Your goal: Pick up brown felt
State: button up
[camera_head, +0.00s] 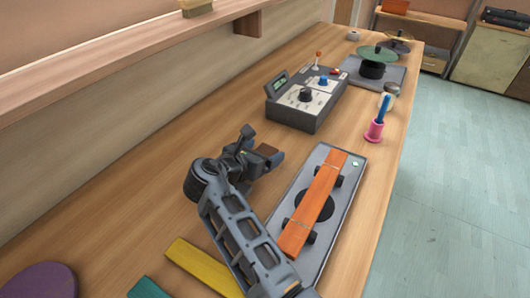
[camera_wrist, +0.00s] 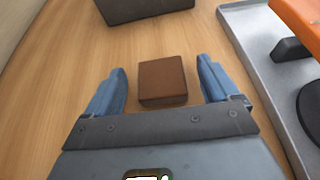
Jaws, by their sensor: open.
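The brown felt (camera_wrist: 162,81) is a small brown block lying on the wooden bench. In the wrist view it sits between the two fingers of my gripper (camera_wrist: 165,88), with a gap on each side. My gripper is open and empty. In the head view my gripper (camera_head: 266,158) is low over the bench, left of the grey tray, and the brown felt (camera_head: 267,150) shows partly at its fingers. The rest of the block is hidden there by the gripper.
A grey tray (camera_head: 340,210) with an orange bar (camera_head: 313,205) lies right of my gripper. A control box (camera_head: 300,105) with knobs stands beyond. Yellow (camera_head: 200,268) and teal (camera_head: 147,289) bars lie in front.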

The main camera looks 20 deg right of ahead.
jog(key=shift+x, duration=1.1)
jog(key=c, duration=1)
